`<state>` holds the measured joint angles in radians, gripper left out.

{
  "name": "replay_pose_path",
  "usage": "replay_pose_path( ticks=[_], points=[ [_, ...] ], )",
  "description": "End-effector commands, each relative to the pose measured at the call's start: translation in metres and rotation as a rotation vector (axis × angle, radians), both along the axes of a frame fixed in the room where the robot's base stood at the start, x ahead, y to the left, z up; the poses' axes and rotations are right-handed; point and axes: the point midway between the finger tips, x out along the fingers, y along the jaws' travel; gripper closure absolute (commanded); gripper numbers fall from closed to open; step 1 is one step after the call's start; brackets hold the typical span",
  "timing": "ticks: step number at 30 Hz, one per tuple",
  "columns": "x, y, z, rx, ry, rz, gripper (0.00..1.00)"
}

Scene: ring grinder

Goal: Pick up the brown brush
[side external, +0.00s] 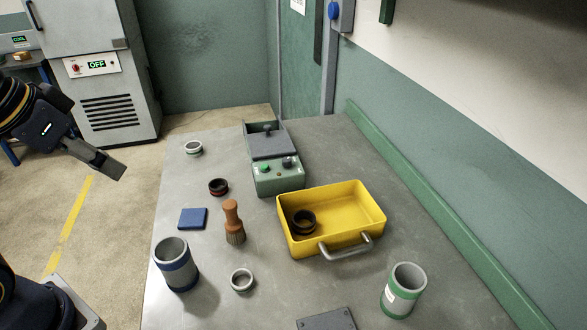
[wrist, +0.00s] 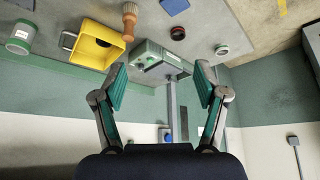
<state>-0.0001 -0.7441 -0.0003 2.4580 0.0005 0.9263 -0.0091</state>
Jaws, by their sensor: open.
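The brown brush (side external: 233,222) stands upright on the grey table, bristles down and orange-brown handle up, between the blue square and the yellow tray. It also shows near the top of the wrist view (wrist: 129,20). My gripper (side external: 115,170) is at the left in the side view, off the table's left edge and well apart from the brush. In the wrist view my gripper (wrist: 160,85) has its two green-padded fingers spread wide with nothing between them.
A yellow tray (side external: 352,198) with a dark ring (side external: 303,222) inside stands right of the brush. A blue-banded cup (side external: 176,265), a blue square (side external: 192,219), a pale ring (side external: 242,280) and a dark red ring (side external: 218,187) surround it. The grinder (side external: 278,177) stands behind.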

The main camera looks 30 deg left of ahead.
Motion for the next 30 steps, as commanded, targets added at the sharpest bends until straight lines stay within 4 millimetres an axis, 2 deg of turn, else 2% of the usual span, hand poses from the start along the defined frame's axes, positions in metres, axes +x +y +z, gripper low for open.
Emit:
replay_pose_path(
  ticks=[3, 7, 11, 15, 19, 26, 30],
  points=[
    [0.027, -0.005, 0.018, 0.0, 0.037, -0.013, 0.27],
    [0.071, -0.018, 0.022, 0.003, 0.136, -0.051, 0.27],
    [0.118, -0.04, 0.003, 0.012, 0.256, -0.101, 0.27],
    [0.153, -0.064, -0.033, 0.028, 0.374, -0.149, 0.27],
    [0.165, -0.078, -0.064, 0.04, 0.451, -0.179, 0.27],
    [0.162, -0.086, -0.1, 0.051, 0.506, -0.2, 0.27],
    [0.162, -0.085, -0.132, 0.051, 0.508, -0.199, 0.27]
  ],
)
